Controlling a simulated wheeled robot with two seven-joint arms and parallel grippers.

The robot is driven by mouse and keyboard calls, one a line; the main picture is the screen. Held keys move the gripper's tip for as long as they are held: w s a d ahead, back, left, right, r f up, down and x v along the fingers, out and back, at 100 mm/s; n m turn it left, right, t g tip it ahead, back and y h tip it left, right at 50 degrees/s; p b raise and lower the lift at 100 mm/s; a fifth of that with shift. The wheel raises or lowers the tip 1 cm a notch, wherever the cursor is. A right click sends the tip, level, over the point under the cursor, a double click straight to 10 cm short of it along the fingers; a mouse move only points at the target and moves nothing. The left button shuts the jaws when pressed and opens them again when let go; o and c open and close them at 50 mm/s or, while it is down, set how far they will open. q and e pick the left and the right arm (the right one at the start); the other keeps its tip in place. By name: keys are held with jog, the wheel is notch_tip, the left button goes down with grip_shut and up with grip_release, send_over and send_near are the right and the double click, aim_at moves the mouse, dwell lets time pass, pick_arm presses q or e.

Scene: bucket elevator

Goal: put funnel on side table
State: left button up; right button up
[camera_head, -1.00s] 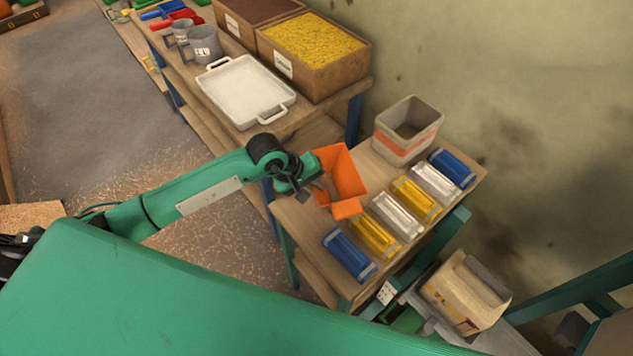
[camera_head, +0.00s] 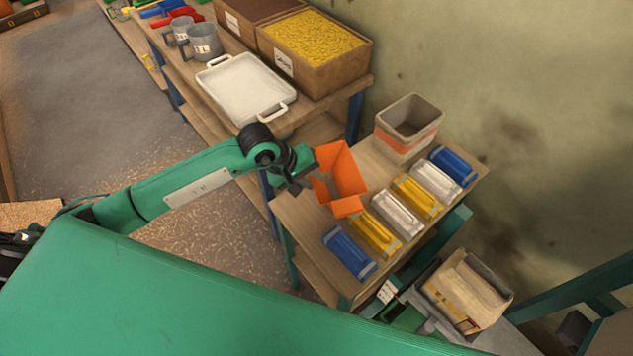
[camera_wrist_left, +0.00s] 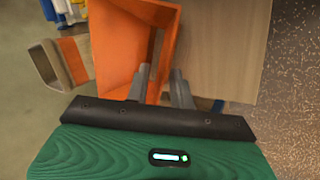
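The orange funnel (camera_head: 347,172) sits at the left back part of the wooden side table (camera_head: 307,238), its wide opening facing up. My left gripper (camera_head: 308,184) is at the funnel's left side. In the left wrist view the funnel (camera_wrist_left: 118,50) fills the upper middle. The left gripper's two grey fingers (camera_wrist_left: 160,85) stand apart there, with a gap between them near the funnel's edge. One finger overlaps the funnel and the other is over bare wood. Whether either finger touches the funnel is unclear. My right gripper is not in view.
Blue, yellow and clear-white blocks (camera_head: 397,214) line the side table's right part. A beige bin with an orange band (camera_head: 402,147) stands at its back. A longer table behind holds a white tray (camera_head: 232,85), grey mugs (camera_head: 204,42) and a box of yellow grains (camera_head: 330,75).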

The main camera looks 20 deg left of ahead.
pick_arm(q)
jog(key=b+v, duration=0.2)
jog(key=v, duration=0.7)
jog(key=shift+a, duration=0.2)
jog(key=shift+s+d+r, duration=0.1)
jog(key=shift+s, duration=0.05)
